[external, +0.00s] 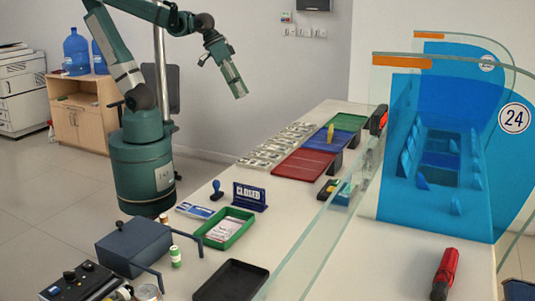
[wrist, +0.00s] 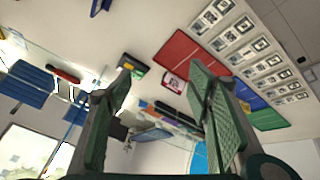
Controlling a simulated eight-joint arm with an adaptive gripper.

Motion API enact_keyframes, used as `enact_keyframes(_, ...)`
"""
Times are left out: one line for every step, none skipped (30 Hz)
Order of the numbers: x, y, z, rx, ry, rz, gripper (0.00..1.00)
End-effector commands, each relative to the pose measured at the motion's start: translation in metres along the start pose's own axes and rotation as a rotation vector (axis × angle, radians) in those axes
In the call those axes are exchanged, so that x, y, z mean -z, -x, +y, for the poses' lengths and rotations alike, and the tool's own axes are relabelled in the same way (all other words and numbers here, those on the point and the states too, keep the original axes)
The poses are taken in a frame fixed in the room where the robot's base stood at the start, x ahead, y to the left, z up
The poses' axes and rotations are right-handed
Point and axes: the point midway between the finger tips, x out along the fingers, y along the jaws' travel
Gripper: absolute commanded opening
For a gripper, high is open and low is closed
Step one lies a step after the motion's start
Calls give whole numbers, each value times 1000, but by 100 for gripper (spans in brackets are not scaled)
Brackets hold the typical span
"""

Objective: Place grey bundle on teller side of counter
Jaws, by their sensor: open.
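My gripper (external: 240,94) is open and empty, raised in the air left of the counter (external: 349,110) in the external view. Its two spread fingers (wrist: 160,72) show in the wrist view with nothing between them. Rows of grey-white printed bundles (external: 270,148) lie on the counter beside the coloured mats; they also show in the wrist view (wrist: 246,52). I cannot tell which one is the grey bundle. A glass partition (external: 310,232) runs lengthwise along the counter.
Red (external: 305,164), blue (external: 328,138) and green (external: 343,121) mats lie in a row, with a yellow object (external: 330,134) upright on the blue. A sign (external: 249,196), green tray (external: 224,229), black tray (external: 232,281) and grey box (external: 134,245) stand nearer.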

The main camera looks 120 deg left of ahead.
Motion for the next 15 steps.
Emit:
enact_keyframes(-11, 3, 5, -14, -56, 7, 51)
enact_keyframes(-16, 5, 8, -21, -91, 11, 51)
enact_keyframes(-23, 8, 11, -30, -136, 17, 51)
enact_keyframes(-28, 10, 14, -38, -169, 23, 51)
enact_keyframes(-33, 11, 17, -45, -204, 28, 51)
enact_keyframes(-40, 13, 19, -54, -249, 35, 51)
enact_keyframes(-46, 15, 22, -61, -282, 40, 51)
enact_keyframes(-50, 16, 24, -68, -316, 46, 51)
enact_keyframes(-56, 18, 26, -76, -357, 54, 51)
enact_keyframes(-61, 19, 28, -82, -386, 59, 51)
enact_keyframes(-65, 20, 30, -88, -413, 64, 51)
enact_keyframes(-70, 22, 31, -94, -447, 70, 51)
enact_keyframes(-74, 22, 33, -99, -471, 75, 51)
enact_keyframes(-76, 23, 34, -103, -491, 80, 51)
enact_keyframes(-80, 24, 35, -107, -516, 85, 51)
